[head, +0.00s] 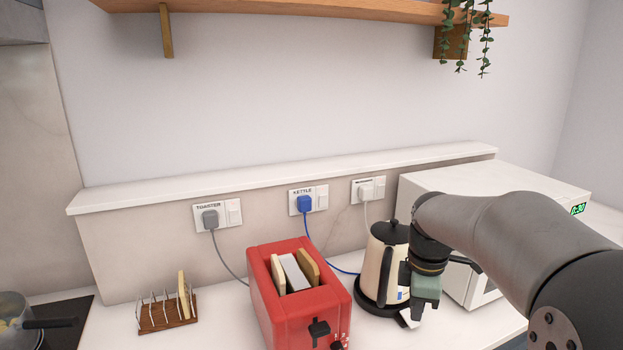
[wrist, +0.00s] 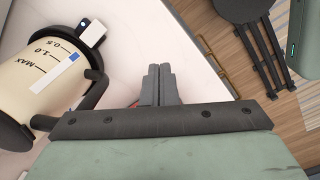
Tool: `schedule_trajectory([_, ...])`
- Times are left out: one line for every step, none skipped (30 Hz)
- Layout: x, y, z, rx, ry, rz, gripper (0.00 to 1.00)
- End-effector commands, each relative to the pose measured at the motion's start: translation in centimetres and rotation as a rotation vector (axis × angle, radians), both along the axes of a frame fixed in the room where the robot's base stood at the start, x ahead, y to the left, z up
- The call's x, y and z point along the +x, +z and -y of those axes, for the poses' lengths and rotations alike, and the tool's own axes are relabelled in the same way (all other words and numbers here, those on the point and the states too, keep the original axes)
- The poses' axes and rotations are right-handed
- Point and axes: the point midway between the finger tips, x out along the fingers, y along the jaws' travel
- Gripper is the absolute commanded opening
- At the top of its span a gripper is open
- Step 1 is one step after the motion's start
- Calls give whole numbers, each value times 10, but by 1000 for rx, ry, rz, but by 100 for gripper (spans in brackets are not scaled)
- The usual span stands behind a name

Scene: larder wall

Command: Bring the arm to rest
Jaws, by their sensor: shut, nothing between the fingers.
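My arm (head: 510,235) reaches in from the right in the head view, bent downward at the wrist. My gripper (wrist: 160,85) shows in the wrist view with its two grey fingers together and nothing between them. In the head view its fingertips (head: 408,318) point down just in front of the kettle. The cream and black kettle (head: 380,262) stands upright on the counter, partly hidden behind my gripper. It also shows at the left of the wrist view (wrist: 35,85), apart from the fingers.
A red toaster (head: 300,315) with slices in it stands left of the kettle. A toast rack (head: 165,318) is further left, near a pan (head: 15,318) on the hob. A white microwave (head: 450,185) is behind my arm. A wooden shelf (head: 300,8) runs above.

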Motion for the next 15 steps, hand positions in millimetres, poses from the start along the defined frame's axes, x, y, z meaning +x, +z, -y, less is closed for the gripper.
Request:
schedule_trajectory([-25, -3, -14, 0, -123, 2, 0])
schedule_trajectory([-38, -6, -20, 2, -212, 5, 0])
schedule_trajectory([-57, -11, -28, 7, -329, 7, 0])
schedule_trajectory([-70, -15, -33, 11, -418, 9, 0])
schedule_trajectory([-85, -20, -38, 15, -506, 10, 0])
schedule_trajectory([-103, -26, -44, 22, -619, 14, 0])
schedule_trajectory([-116, -31, -48, 28, -700, 14, 0])
schedule_trajectory([-128, -36, -51, 34, -778, 15, 0])
schedule_trajectory([-144, -42, -55, 41, -875, 16, 0])
schedule_trajectory([-154, -47, -57, 47, -941, 15, 0])
schedule_trajectory([-164, -52, -59, 53, -1003, 15, 0])
schedule_trajectory([-175, -58, -62, 59, -1073, 13, 0])
schedule_trajectory([-182, -61, -63, 63, -1120, 12, 0])
schedule_trajectory([-188, -64, -65, 68, -1160, 12, 0])
schedule_trajectory([-194, -68, -66, 72, -1203, 11, 0])
